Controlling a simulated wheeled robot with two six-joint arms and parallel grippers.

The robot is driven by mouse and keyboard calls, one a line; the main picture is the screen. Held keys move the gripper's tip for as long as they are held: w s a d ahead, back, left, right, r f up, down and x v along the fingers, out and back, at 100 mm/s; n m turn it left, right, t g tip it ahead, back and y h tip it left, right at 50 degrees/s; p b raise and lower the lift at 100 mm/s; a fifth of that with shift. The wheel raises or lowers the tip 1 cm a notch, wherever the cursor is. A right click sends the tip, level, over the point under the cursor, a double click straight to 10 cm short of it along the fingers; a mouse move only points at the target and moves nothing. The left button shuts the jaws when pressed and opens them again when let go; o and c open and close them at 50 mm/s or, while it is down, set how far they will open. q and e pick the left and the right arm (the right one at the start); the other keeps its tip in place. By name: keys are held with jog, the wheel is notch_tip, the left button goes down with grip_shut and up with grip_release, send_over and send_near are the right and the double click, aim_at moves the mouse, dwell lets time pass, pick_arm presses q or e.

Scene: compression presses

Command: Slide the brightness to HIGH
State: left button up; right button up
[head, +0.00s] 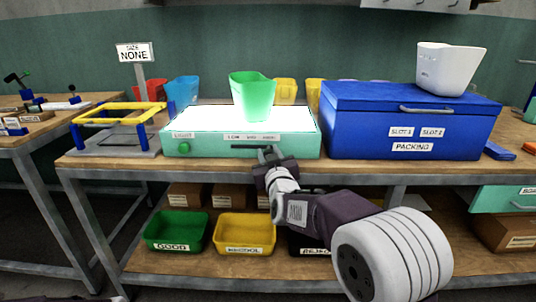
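The light box (215,147) is a mint-green case with a brightly lit white top on the workbench. Its front has a green knob (184,148) at the left, a label strip (252,137) and a dark horizontal slot (243,147) under the strip. The label words are too small to read surely. My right gripper (266,153) is at the box front, by the right part of the slot. It hides that part, and no slider handle shows clearly. I cannot tell whether its fingers are open or closed, or touching anything. My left gripper is not in view.
A green cup (252,96) stands on the lit top. Right of the box is a blue PACKING box (410,125) with a white cup (450,68) on it. A yellow-topped frame (120,112) stands left. Bins (244,234) sit on the lower shelf.

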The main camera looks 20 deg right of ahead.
jog(key=o, duration=0.3)
jog(key=shift+d, duration=0.25)
jog(key=shift+a, duration=0.1)
jog(key=shift+s, duration=0.2)
jog(key=s+p, duration=0.2)
jog(key=s, duration=0.6)
jog(key=shift+s+a, duration=0.35)
